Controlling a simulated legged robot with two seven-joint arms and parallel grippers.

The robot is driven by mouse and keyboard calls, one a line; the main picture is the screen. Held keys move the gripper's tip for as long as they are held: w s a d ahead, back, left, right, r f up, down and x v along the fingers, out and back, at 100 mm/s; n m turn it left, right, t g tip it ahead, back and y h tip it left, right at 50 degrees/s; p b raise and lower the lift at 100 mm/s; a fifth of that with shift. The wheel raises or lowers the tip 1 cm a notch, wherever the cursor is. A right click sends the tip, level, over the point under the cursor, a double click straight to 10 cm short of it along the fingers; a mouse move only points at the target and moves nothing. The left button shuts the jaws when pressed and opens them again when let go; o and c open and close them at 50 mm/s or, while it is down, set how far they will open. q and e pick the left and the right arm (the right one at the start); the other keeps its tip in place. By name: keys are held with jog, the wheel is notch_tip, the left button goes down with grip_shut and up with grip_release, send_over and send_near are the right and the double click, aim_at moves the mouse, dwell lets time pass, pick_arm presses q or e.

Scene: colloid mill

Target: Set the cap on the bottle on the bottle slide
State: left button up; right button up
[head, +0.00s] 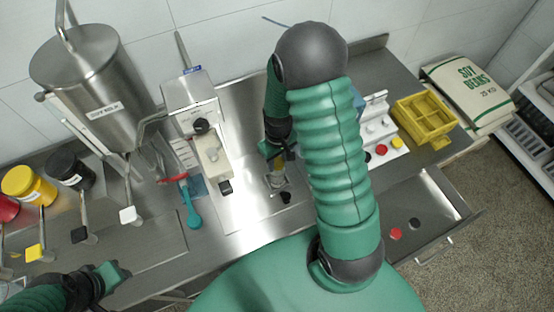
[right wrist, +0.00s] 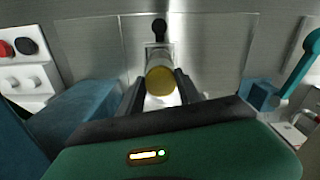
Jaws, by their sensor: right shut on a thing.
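My right gripper (head: 276,160) is low over the steel counter, partly hidden by my own arm in the head view. In the right wrist view its two dark fingers (right wrist: 160,88) are closed around a yellow round-topped piece (right wrist: 160,80). I cannot tell whether this is a cap alone or the capped top of the bottle. A small yellowish-clear body (head: 277,179) shows below the gripper, at the bottle slide (head: 284,187). The slide's black knob (head: 285,197) also shows in the right wrist view (right wrist: 160,28). My left gripper (head: 115,273) is at lower left, its jaws unclear.
A white rack (head: 378,111) with coloured and white knobs or caps stands right of my arm. Beyond it are a yellow divided bin (head: 425,118) and a soy bean sack (head: 472,85). The mill (head: 208,150) stands left, beside a teal-handled tool (head: 190,205). An open drawer (head: 440,205) juts out right.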

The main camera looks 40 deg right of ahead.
jog(key=shift+d+f, duration=0.15)
dwell(0.3)
jog(key=shift+f, duration=0.1)
jog(key=o, duration=1.4)
jog(key=shift+o, duration=0.2)
jog(key=o, duration=0.5)
